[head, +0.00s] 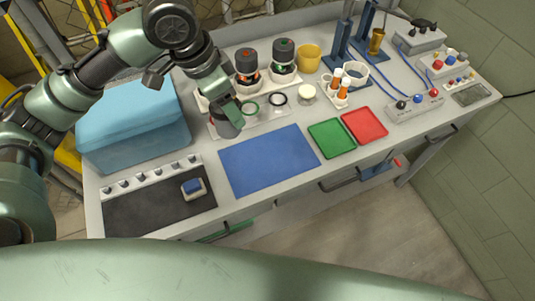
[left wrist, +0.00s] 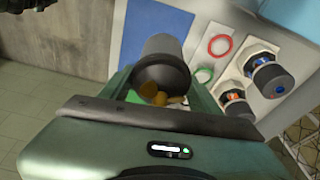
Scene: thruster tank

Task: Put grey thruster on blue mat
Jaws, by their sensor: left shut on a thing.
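My left gripper (head: 230,112) is shut on the grey thruster (head: 226,128), a dark grey cup-like body, just behind the blue mat's left part. In the left wrist view the thruster (left wrist: 162,62) sits between the fingers (left wrist: 160,85), with brownish parts at its near end. The flat blue mat (head: 268,160) lies bare on the bench. It also shows in the left wrist view (left wrist: 155,30), beyond the thruster. Whether the thruster touches the bench is hard to tell.
Two dark thrusters stand behind (head: 247,64) (head: 284,55), near a yellow cup (head: 309,58). A blue box (head: 133,125) and black pad (head: 160,212) are left.

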